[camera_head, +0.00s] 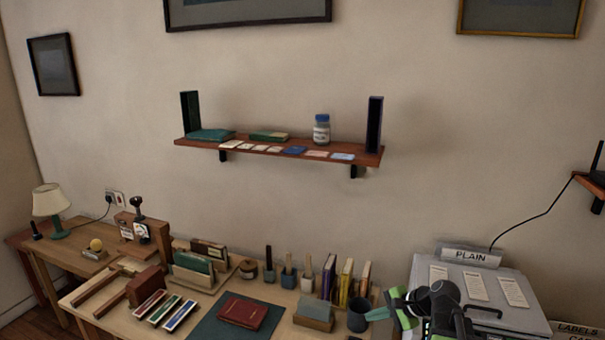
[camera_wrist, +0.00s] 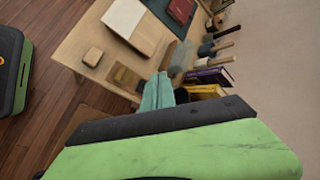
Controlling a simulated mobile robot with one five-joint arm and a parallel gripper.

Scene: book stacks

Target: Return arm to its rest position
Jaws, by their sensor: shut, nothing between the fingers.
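My gripper (camera_head: 383,313) shows at the lower right of the head view, with pale teal fingertips beside a dark cup (camera_head: 358,315) on the bench. The fingers are shut with nothing between them. My black and green arm is folded near the front of the grey box marked PLAIN. In the wrist view my gripper (camera_wrist: 157,93) shows its teal fingers close together, over the edge of the wooden bench. A green and black arm link of mine fills the bottom of that view.
The bench (camera_head: 90,297) holds a red book (camera_head: 243,312) on a dark green mat, upright books, and brushes. The grey box (camera_head: 425,272) stands close to my arm. A wall shelf (camera_head: 200,144) hangs above. In the wrist view, open wooden floor (camera_wrist: 50,100) lies left of the bench.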

